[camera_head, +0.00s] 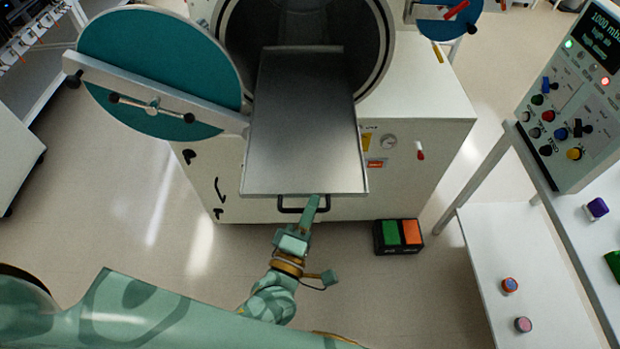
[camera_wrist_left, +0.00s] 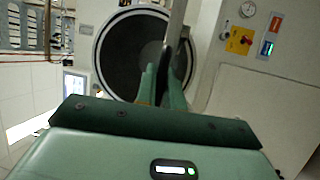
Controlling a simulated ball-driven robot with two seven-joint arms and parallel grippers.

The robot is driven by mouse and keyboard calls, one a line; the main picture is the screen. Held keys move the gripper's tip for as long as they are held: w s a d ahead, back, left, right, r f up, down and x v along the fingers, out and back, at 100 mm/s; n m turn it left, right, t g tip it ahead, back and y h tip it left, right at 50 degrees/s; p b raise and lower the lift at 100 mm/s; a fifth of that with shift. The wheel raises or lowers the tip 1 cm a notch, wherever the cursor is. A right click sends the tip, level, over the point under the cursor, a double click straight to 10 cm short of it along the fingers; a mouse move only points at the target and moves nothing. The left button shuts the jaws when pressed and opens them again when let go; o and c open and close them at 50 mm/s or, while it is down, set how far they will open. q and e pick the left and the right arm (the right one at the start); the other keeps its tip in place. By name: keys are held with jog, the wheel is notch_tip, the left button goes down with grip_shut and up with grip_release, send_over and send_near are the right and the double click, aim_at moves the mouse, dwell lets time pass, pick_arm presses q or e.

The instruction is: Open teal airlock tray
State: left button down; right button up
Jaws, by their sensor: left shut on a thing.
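The airlock tray (camera_head: 305,130) is a flat grey metal sheet that extends out of the round dark chamber opening toward me. A black handle (camera_head: 289,210) sits under its front edge. The teal airlock door (camera_head: 165,55) stands swung open to the left, with a grey bar across it. My left gripper (camera_head: 312,203) is at the right part of the handle and is shut on it. In the left wrist view the fingers (camera_wrist_left: 160,85) point at the chamber opening (camera_wrist_left: 130,50), and the tray shows edge-on above them. My right gripper is not in view.
A pedal box (camera_head: 398,236) with green and orange pads is on the floor right of the handle. A control panel (camera_head: 572,110) and a white shelf (camera_head: 525,290) with small knobs stand at the right.

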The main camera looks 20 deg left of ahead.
pick_arm(q)
jog(key=shift+s+d+f, duration=0.1)
jog(key=shift+s+d, duration=0.05)
jog(key=shift+s, duration=0.35)
jog(key=shift+s+d, duration=0.15)
jog(key=shift+s, duration=0.3)
jog(key=c, duration=1.8)
grip_release()
jog(key=shift+s, duration=0.15)
jog(key=b+v, duration=0.1)
jog(key=v, duration=1.5)
jog(key=shift+s+b, duration=0.15)
jog(key=shift+b, duration=0.2)
